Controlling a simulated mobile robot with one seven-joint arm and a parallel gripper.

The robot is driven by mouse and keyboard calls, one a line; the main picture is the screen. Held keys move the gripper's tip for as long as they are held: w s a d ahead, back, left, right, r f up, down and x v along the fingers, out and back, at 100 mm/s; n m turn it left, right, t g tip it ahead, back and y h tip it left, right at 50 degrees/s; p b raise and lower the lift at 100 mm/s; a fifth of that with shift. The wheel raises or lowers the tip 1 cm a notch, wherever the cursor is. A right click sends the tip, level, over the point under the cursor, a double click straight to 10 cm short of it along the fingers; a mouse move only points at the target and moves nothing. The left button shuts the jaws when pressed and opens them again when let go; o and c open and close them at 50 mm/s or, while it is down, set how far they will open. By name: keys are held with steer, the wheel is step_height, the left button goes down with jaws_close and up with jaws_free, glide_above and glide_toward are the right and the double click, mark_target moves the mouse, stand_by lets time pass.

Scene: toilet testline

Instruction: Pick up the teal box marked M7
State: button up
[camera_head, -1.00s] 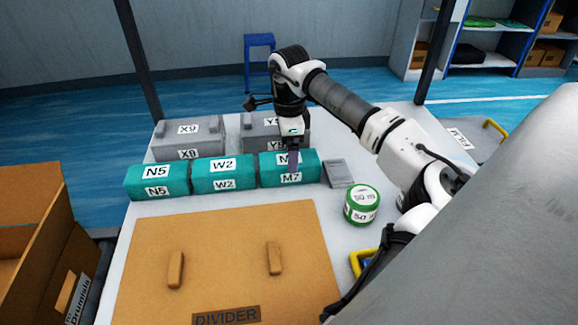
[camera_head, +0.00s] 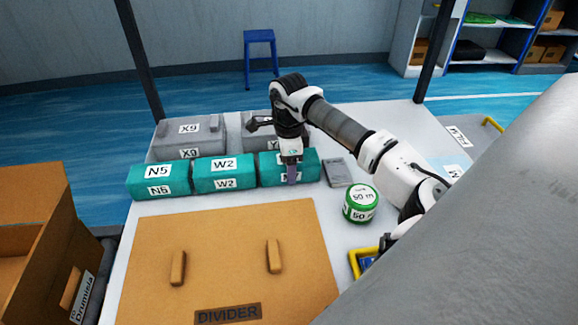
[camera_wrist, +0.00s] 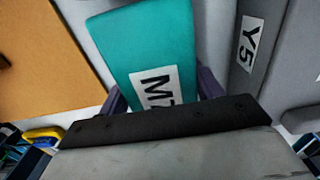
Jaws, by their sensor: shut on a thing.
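The teal box marked M7 (camera_head: 308,170) is the rightmost of a row of teal boxes on the white table in the head view. My gripper (camera_head: 291,176) points down over it, one finger showing against its front face and partly hiding the label. In the wrist view the teal box (camera_wrist: 150,45) with its M7 label lies between the two fingers of my gripper (camera_wrist: 160,92). The gripper is shut on the box. The box appears to rest on the table; a small lift cannot be told.
Teal boxes W2 (camera_head: 224,173) and N5 (camera_head: 158,179) stand to the left. Grey boxes X9 (camera_head: 190,140) and Y5 (camera_wrist: 255,45) are behind. A grey flat item (camera_head: 337,172) and a green-white tin (camera_head: 361,204) are at right. A brown divider board (camera_head: 222,240) lies in front.

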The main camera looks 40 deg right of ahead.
steer(key=shift+c, duration=1.4)
steer(key=shift+r, duration=0.2)
